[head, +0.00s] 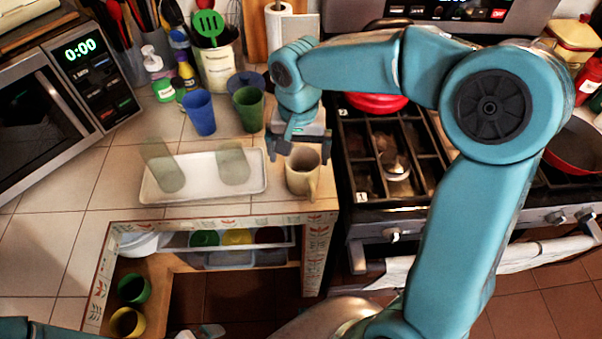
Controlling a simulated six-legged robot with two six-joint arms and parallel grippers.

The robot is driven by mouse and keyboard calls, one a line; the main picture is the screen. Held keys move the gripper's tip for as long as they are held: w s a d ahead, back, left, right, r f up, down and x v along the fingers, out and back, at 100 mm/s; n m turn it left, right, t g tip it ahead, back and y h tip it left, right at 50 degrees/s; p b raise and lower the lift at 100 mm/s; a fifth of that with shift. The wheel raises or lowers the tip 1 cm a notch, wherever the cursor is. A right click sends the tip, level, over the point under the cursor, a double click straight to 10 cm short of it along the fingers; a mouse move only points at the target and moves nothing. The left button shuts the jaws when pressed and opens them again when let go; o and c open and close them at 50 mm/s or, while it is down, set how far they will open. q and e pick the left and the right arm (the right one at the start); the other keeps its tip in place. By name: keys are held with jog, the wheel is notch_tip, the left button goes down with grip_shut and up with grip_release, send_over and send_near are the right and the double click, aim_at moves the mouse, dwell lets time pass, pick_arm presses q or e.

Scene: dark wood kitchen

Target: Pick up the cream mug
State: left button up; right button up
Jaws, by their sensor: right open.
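The cream mug (302,180) stands upright near the front edge of the tiled counter, right of the white tray, with its handle toward the front right. My right gripper (298,151) is open and points down at the mug. One finger shows left of the mug's rim and the other right of it, near rim height. I cannot tell whether either finger touches the mug. The left gripper is not recognisable; only a bit of my teal left arm shows at the bottom left.
A white tray (205,191) with two translucent glasses lies left of the mug. A blue cup (199,113) and a green cup (248,110) stand behind the tray. The stove (395,205) is close on the right. An open shelf with bowls and cups is below the counter.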

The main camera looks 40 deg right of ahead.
send_over(303, 167)
jog(key=s+a, duration=0.2)
jog(key=s, duration=0.1)
jog(key=f, duration=0.5)
jog(key=shift+a+f+p, duration=0.2)
jog(key=shift+f+p, duration=0.1)
jog(key=shift+p, duration=0.05)
jog(key=shift+s, duration=0.2)
jog(key=shift+w, duration=0.15)
jog(key=c, duration=1.1)
